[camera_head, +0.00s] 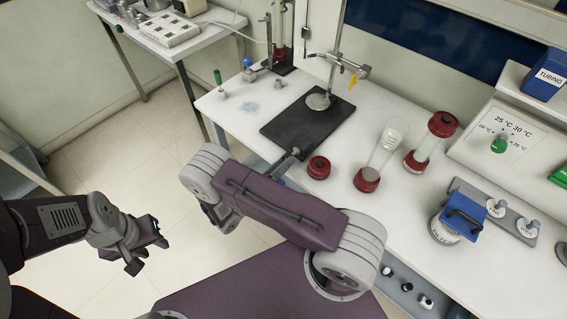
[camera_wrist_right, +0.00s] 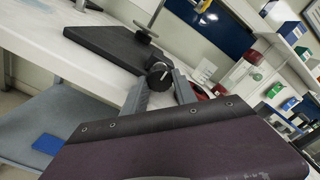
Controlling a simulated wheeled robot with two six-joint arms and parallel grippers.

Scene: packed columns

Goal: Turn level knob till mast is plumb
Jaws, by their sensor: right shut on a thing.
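A black stand base (camera_head: 300,128) lies on the white bench, with a thin metal mast (camera_head: 338,40) rising from it. The mast appears tilted in both views, but I cannot tell whether it is plumb. A round black level knob (camera_wrist_right: 160,75) with a pale mark is at the base's near edge. My right gripper (camera_wrist_right: 162,88) is shut on the knob, one finger on each side. In the head view my right gripper (camera_head: 294,156) is at the base's front edge and largely hides the knob. My left gripper (camera_head: 148,250) is open and empty, over the floor.
A red cap (camera_head: 319,167) and two red-ended glass columns (camera_head: 383,155) (camera_head: 431,140) stand right of the base. A clamp with a yellow screw (camera_head: 353,75) is on the mast. Floor at left is clear.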

